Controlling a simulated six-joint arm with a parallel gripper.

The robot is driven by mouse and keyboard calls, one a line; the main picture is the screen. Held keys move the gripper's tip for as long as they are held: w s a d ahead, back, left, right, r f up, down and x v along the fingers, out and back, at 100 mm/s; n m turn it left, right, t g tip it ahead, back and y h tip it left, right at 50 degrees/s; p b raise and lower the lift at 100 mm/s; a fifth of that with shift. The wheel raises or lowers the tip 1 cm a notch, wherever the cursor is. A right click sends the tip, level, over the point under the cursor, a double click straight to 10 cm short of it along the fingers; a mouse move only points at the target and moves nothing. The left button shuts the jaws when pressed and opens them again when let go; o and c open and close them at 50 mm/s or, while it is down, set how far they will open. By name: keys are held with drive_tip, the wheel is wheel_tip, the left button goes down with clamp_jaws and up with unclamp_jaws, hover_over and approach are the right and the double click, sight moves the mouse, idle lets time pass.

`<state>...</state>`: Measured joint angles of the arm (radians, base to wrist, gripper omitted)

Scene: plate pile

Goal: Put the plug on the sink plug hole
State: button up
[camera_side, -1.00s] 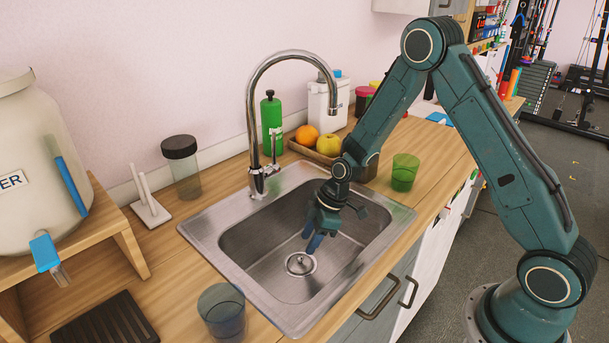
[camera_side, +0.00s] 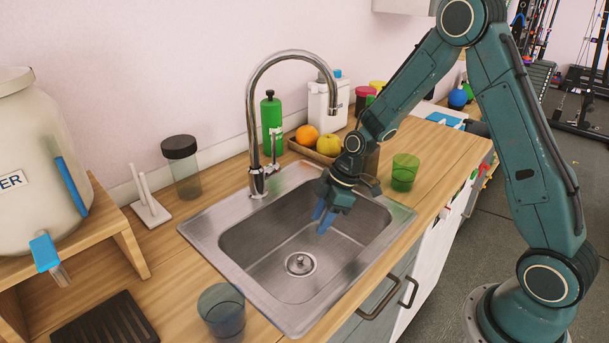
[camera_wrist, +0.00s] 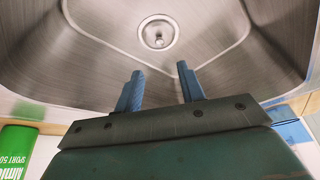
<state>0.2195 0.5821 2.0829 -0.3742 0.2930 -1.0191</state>
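The steel sink (camera_side: 205,228) is set in the wooden counter. Its round drain (camera_side: 300,264) is in the basin floor, with a small metal plug (camera_wrist: 158,41) showing at its centre in the wrist view. My gripper (camera_side: 324,219) is inside the basin, above and to the right of the drain in the side view, apart from it. In the wrist view my gripper (camera_wrist: 158,84) has its two blue fingers spread, with nothing between them. Whether the plug is fully seated cannot be told.
The chrome faucet (camera_side: 251,110) arches over the sink's back edge. A green glass (camera_side: 405,172) stands right of the sink, and a blue glass (camera_side: 222,311) stands at its front left. A fruit tray (camera_side: 312,150) and bottles stand behind. The basin is otherwise clear.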

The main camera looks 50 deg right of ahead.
drive_tip(key=s+r+m+t+h, duration=0.1)
drive_tip(key=s+r+m, duration=0.1)
drive_tip(key=s+r, duration=0.5)
drive_tip(key=s+r+m+h, duration=0.1)
drive_tip(key=s+r+m, duration=0.15)
drive_tip(key=r, duration=0.75)
drive_tip(key=s+r+m+t+h, duration=0.1)
drive_tip(key=s+r+m, duration=0.2)
drive_tip(key=s, duration=0.5)
drive_tip(key=s+r+m, duration=0.3)
drive_tip(key=s+r, duration=0.1)
drive_tip(key=s, duration=0.4)
drive_tip(key=shift+t+h, duration=0.4)
